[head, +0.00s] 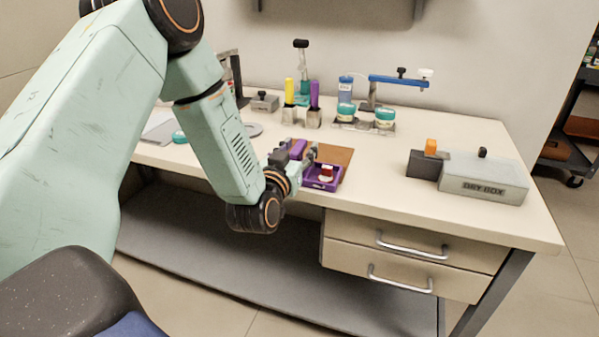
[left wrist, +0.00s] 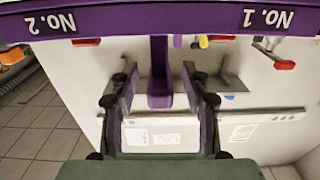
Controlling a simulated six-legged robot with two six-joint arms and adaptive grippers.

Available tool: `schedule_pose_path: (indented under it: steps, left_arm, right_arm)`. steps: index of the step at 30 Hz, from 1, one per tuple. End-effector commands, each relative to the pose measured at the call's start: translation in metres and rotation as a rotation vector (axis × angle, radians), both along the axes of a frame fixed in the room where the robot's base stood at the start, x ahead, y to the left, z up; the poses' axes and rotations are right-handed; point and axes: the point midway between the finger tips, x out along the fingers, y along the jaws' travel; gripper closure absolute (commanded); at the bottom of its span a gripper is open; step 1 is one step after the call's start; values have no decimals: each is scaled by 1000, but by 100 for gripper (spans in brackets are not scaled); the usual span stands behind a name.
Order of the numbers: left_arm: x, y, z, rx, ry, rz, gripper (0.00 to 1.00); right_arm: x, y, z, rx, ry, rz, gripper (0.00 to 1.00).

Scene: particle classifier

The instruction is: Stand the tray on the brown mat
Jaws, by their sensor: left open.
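The purple tray (head: 336,186) is at the table's front edge, partly behind my left gripper (head: 300,153), with a small red and white thing in it. The brown mat (head: 338,153) lies just behind the tray; part of it is hidden. I cannot tell whether the tray touches the mat. In the left wrist view the tray's wall (left wrist: 175,21) crosses the top, marked No. 1 and No. 2. Its handle (left wrist: 160,85) extends between the fingers of my left gripper (left wrist: 160,78), which is open, with gaps on both sides. My right gripper is not in view.
Yellow (head: 289,92) and purple (head: 314,95) handled tools stand in holders behind the mat. Teal-lidded jars (head: 384,115) and a blue-armed stand (head: 398,82) are at the back. A grey dry box (head: 484,180) is at right. The tabletop between mat and dry box is clear.

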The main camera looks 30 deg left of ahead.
Motion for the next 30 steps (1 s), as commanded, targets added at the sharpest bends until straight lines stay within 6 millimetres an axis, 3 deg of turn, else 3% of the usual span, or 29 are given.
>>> schedule_pose_path:
  steps: [9, 25, 30]
  left_arm:
    - [6, 1, 1, -1, 1, 0, 53]
    - [6, 1, 0, 0, 1, 0, 98]
    - [6, 1, 0, 0, 1, 0, 100]
  right_arm:
    - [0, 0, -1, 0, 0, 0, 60]
    - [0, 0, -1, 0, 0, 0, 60]
    - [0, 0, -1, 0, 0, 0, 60]
